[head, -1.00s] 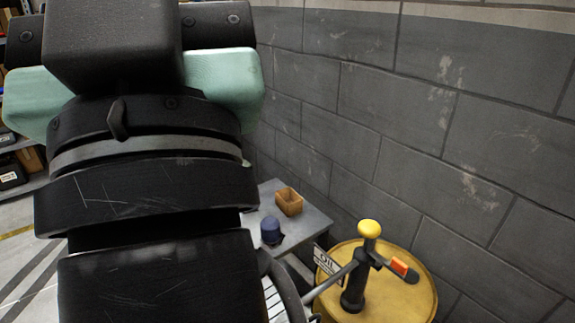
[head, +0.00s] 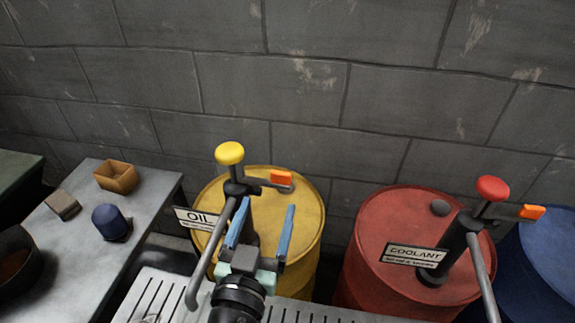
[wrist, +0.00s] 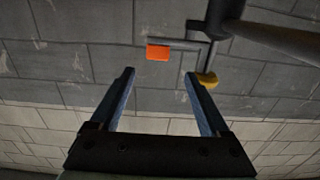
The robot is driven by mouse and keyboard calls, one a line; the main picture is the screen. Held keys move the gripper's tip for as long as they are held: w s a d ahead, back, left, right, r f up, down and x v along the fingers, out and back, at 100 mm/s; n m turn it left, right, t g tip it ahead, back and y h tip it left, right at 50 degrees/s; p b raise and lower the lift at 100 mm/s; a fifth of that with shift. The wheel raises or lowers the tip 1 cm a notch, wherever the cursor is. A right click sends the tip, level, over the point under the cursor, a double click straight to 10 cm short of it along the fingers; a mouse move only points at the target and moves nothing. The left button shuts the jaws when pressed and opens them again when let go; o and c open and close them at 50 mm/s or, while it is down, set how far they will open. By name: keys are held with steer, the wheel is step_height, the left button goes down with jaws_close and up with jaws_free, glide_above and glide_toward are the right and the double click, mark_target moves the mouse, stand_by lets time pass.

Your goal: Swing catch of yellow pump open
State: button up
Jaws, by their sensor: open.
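The yellow pump (head: 229,153) has a yellow knob and a dark body, and stands on the yellow oil drum (head: 308,215). Its catch is a dark lever with an orange end (head: 281,177), pointing right from the pump head. My gripper (head: 267,205) is open and empty, with blue fingers pointing up in front of the drum; they overlap part of the pump's post in the head view. In the wrist view the picture is inverted: the orange end (wrist: 158,52) shows beyond and between the fingertips (wrist: 159,72), and the yellow knob (wrist: 207,80) is near the right fingertip.
A red-knobbed pump (head: 492,188) stands on the red coolant drum (head: 385,225) to the right. A blue drum (head: 550,245) is at the far right. A grey table (head: 75,235) at left holds a box (head: 116,177) and a blue cap-like object (head: 111,222). A block wall stands behind.

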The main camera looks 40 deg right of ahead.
mark_target(281, 173)
steer(key=p+x, duration=0.2)
steer(key=x, duration=1)
steer(key=shift+w+d+f, duration=0.1)
steer(key=shift+d, duration=0.4)
jaws_close()
stand_by(0.7)
